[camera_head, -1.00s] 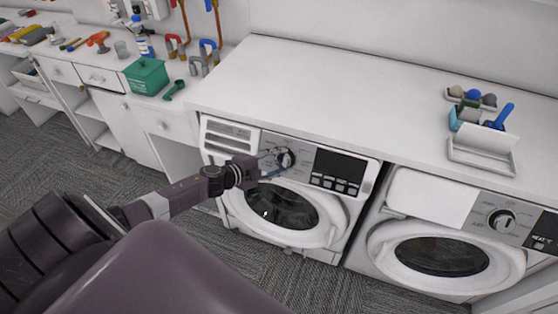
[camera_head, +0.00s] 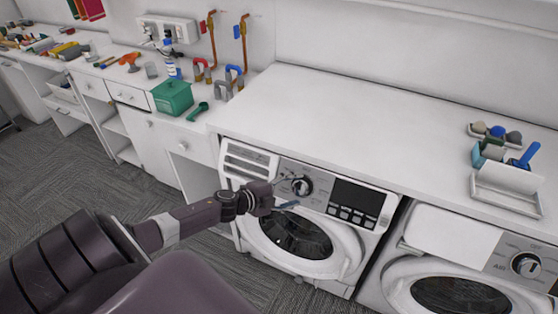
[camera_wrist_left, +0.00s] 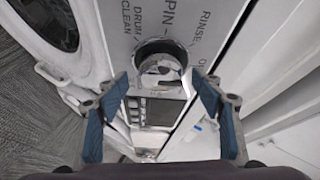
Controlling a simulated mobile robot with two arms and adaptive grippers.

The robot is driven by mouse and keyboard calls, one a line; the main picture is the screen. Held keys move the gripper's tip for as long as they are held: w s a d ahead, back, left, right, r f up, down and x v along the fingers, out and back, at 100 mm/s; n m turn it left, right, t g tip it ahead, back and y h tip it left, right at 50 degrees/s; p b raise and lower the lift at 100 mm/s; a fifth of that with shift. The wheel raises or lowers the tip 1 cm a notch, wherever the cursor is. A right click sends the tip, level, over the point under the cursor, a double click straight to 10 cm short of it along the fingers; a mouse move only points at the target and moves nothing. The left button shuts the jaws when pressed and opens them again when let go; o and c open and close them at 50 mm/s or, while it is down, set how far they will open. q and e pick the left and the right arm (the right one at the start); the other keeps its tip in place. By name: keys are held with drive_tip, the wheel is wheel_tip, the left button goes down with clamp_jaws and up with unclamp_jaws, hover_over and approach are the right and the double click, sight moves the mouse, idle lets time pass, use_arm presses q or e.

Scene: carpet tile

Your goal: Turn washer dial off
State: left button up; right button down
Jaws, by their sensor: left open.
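The washer (camera_head: 372,222) on the left stands under the white counter, with a dark display and buttons on its panel. Its round dial (camera_head: 302,187) has a dark ring and a lighter grip. My left gripper (camera_head: 284,193) is open at the panel, just left of the dial in the head view. In the left wrist view, the dial (camera_wrist_left: 160,64) shows ahead, between and slightly beyond the open blue-padded fingers of my left gripper (camera_wrist_left: 160,90). Labels such as SPIN and RINSE surround it. I cannot tell whether the fingers touch it. My right gripper is out of view.
A second washer (camera_head: 395,285) with its own dial (camera_head: 527,265) stands to the right. The white counter (camera_head: 350,125) is mostly clear, with a white tray (camera_head: 507,190) at its right. A green box (camera_head: 172,97) stands on the lower worktop at left.

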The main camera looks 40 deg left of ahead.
use_arm(q)
drive_tip(key=v, duration=1.1)
drive_tip(key=shift+d, duration=0.1)
